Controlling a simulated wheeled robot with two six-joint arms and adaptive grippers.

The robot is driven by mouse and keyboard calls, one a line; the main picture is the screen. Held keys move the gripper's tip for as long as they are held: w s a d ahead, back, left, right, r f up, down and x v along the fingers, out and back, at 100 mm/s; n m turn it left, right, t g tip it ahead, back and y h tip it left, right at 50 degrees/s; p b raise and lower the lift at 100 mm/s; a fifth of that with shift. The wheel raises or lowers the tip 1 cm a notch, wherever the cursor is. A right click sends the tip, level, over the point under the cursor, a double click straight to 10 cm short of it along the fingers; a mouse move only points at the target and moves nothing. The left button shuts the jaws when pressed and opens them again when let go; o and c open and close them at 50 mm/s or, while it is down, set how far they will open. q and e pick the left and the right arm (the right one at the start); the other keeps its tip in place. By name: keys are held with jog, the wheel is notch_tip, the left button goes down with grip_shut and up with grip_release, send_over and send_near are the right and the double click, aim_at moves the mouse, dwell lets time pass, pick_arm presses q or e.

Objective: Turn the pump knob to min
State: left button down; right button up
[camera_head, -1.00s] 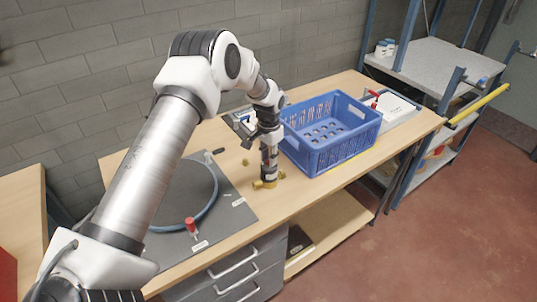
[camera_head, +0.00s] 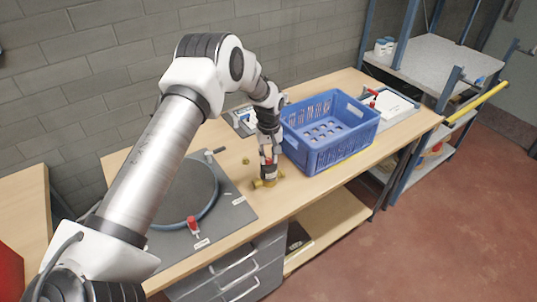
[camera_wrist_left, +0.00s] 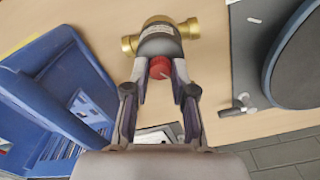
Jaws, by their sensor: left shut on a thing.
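The pump (camera_head: 262,183), with brass pipe ends and a dark grey body, stands on the wooden workbench. In the left wrist view, the pump (camera_wrist_left: 160,42) is at the top centre and its red knob (camera_wrist_left: 160,67) faces me. My left gripper (camera_wrist_left: 160,74) is shut on the red knob, one finger on each side. In the head view my left gripper (camera_head: 269,161) points down on top of the pump. The fingers hide most of the knob there, and I cannot read its setting. My right gripper is not in view.
A blue crate (camera_head: 338,160) stands close to the right of the pump. To the left is a grey plate (camera_head: 231,217) with a round dark disc, a red knob and a black lever. Bare bench (camera_head: 300,190) lies in front.

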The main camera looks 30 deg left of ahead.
aim_at(269, 159)
pick_arm(q)
jog(key=shift+f+n+p, duration=0.1)
jog(key=shift+n+p, duration=0.3)
jog(key=shift+n, duration=1.8)
jog(key=c, duration=1.2)
grip_release()
jog(key=shift+o, duration=1.3)
jog(key=shift+w+f, duration=0.1)
jog(key=shift+w, duration=0.05)
notch_tip(269, 159, up, 12)
